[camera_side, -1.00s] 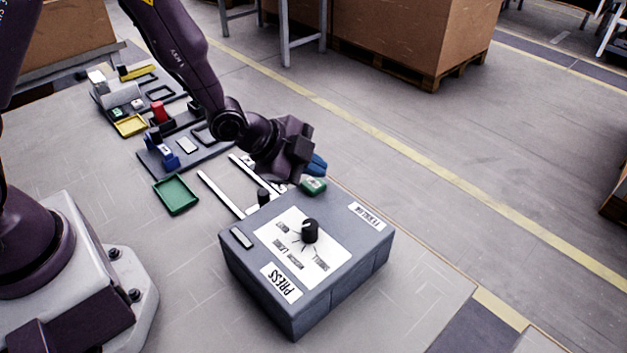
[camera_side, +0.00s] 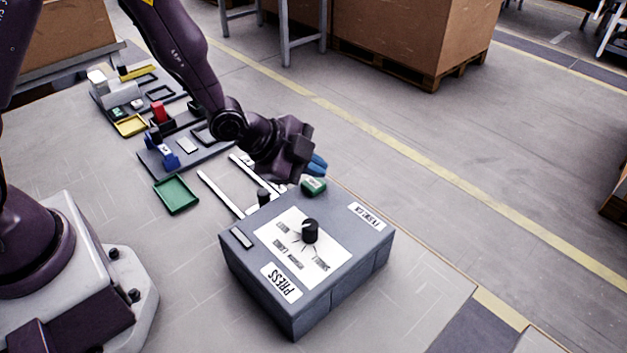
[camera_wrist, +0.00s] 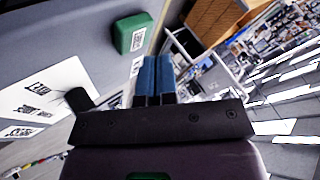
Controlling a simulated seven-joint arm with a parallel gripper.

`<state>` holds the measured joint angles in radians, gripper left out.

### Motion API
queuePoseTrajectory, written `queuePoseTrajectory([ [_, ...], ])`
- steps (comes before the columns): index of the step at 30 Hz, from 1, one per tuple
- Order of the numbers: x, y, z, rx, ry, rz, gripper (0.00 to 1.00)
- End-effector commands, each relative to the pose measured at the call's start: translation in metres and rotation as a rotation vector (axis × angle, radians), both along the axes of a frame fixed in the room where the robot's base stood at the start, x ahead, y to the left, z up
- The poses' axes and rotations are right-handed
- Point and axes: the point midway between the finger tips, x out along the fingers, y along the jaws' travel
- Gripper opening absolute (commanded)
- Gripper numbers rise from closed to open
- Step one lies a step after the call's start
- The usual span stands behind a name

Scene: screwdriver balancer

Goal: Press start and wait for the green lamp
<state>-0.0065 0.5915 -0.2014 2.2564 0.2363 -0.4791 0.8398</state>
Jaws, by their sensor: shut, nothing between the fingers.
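A grey box marked PRESS (camera_side: 340,290) stands on the table in the side view. Its top has a white panel with a black knob (camera_side: 309,230). A green block (camera_side: 314,186) with a small pale label sits at the box's far corner; it also shows in the wrist view (camera_wrist: 132,35). I cannot read whether it says start. My gripper (camera_side: 319,164) is just beyond and above the green block in the side view. Its blue fingers are together and empty, and they show in the wrist view (camera_wrist: 154,77). I see no lit green lamp.
A green tray (camera_side: 176,194) lies left of the box. Two pale rails (camera_side: 221,194) run beside a small black post (camera_side: 264,196). Dark fixture boards with coloured parts (camera_side: 185,147) lie further back. The table in front of the green tray is clear.

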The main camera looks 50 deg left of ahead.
Motion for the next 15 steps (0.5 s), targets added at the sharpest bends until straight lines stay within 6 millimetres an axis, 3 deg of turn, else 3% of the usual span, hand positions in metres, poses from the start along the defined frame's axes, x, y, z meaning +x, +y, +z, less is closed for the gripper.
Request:
queuePoseTrajectory([
  [15,0.0000,-0.0002,-0.0085,0.000,0.001,-0.001,0.00],
])
